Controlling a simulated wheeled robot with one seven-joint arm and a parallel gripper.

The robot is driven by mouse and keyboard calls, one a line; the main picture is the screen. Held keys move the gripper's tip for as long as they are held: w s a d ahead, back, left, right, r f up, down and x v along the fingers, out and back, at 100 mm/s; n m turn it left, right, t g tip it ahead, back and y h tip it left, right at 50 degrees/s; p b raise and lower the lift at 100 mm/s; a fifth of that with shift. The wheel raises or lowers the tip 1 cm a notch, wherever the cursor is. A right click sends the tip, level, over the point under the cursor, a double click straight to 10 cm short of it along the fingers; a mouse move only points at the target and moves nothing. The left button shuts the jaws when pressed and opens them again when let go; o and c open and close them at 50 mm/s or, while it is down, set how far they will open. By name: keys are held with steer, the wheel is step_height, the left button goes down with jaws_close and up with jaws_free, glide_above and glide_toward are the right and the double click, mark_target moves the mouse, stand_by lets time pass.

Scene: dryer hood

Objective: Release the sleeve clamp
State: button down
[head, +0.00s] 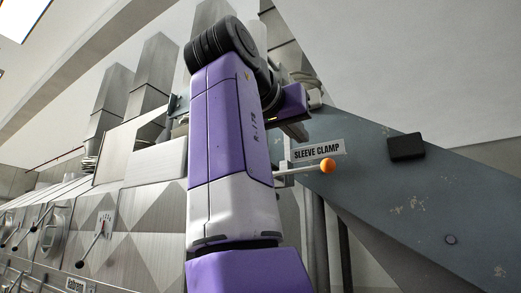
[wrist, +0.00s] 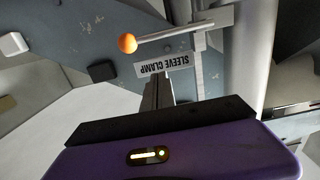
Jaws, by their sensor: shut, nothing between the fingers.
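The sleeve clamp lever is a thin metal rod with an orange ball knob (head: 328,165). It sticks out nearly level to the right, just below the white "SLEEVE CLAMP" label (head: 319,149) on a grey-blue panel. In the wrist view the picture is turned over, and the knob (wrist: 127,43) and rod lie beyond the label (wrist: 165,66). My gripper (head: 302,137) is above the lever and label, apart from the rod. In the wrist view its fingers (wrist: 160,78) are together, empty, and point toward the label. My arm hides the lever's left surroundings in the head view.
A dark block (head: 406,147) sticks out of the panel (head: 390,200) to the right of the label. A metal-clad machine (head: 150,190) with several levers stands to the left. Vertical dark pipes (head: 345,250) run below the lever. Space right of the knob looks free.

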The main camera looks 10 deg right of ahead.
steer(key=shift+w+d+f+p, duration=0.1)
steer(key=shift+w+d+f, duration=0.2)
steer(key=shift+f, duration=0.4)
steer(key=shift+w+d+f+p, duration=0.1)
steer(key=shift+w+d+f, duration=0.2)
steer(key=shift+f, duration=0.35)
steer(key=shift+w+d+f+p, duration=0.1)
steer(key=shift+w+d+f, duration=0.2)
steer(key=shift+f, duration=0.4)
steer(key=shift+s, duration=0.15)
